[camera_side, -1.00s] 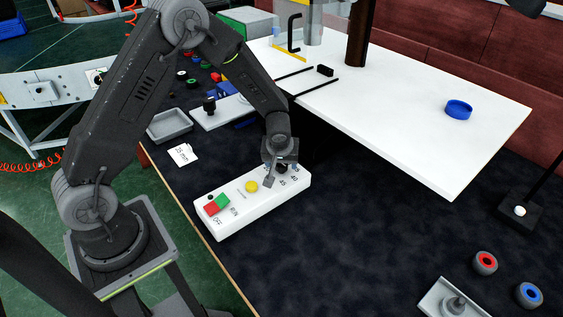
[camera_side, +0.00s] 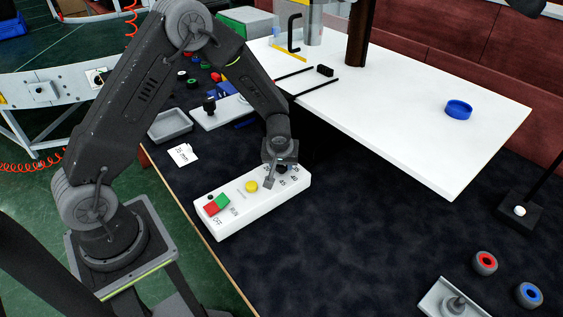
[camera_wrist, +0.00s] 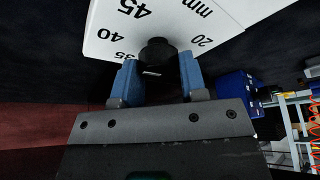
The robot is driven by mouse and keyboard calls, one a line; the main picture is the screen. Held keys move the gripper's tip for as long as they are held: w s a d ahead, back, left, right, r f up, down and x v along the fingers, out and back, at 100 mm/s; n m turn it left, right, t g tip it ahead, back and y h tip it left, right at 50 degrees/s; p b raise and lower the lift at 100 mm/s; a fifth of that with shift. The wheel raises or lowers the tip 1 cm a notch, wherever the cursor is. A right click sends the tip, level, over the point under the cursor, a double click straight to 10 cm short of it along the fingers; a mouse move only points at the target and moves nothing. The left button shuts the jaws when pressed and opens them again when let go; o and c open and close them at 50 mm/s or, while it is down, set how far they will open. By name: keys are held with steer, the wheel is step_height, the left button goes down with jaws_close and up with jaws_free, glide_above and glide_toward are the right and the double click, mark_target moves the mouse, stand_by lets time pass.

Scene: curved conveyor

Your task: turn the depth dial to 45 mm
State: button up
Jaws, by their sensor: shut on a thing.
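The depth dial (camera_wrist: 158,49) is a black round knob on the white control box (camera_side: 262,197). In the wrist view the box face (camera_wrist: 170,22) shows the printed marks 45, 40, 35, 20 and mm around the knob. My gripper (camera_wrist: 158,66) is shut on the dial, with a blue finger on each side of it. A small white line shows at the knob's near side, between the fingers; I cannot tell which mark it points to. In the side view my gripper (camera_side: 276,178) is over the box's far end and mostly hides the dial.
The box also carries a yellow button (camera_side: 251,186), a green button (camera_side: 222,201) and a red button (camera_side: 212,209). A white printed card (camera_side: 183,154) and a grey tray (camera_side: 170,125) lie to the left. A white tabletop (camera_side: 420,130) stands behind.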

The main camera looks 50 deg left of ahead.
steer(key=shift+s+m+t+h, duration=0.15)
steer(key=shift+m+h, duration=0.25)
steer(key=shift+m, duration=0.7)
steer(key=shift+w+m+t+h, duration=0.1)
steer(key=shift+m+t+h, duration=0.25)
steer(key=shift+m, duration=0.75)
steer(key=o, duration=0.9)
steer(key=v, duration=1.3)
steer(key=shift+s+r, duration=0.15)
steer(key=shift+r, duration=0.25)
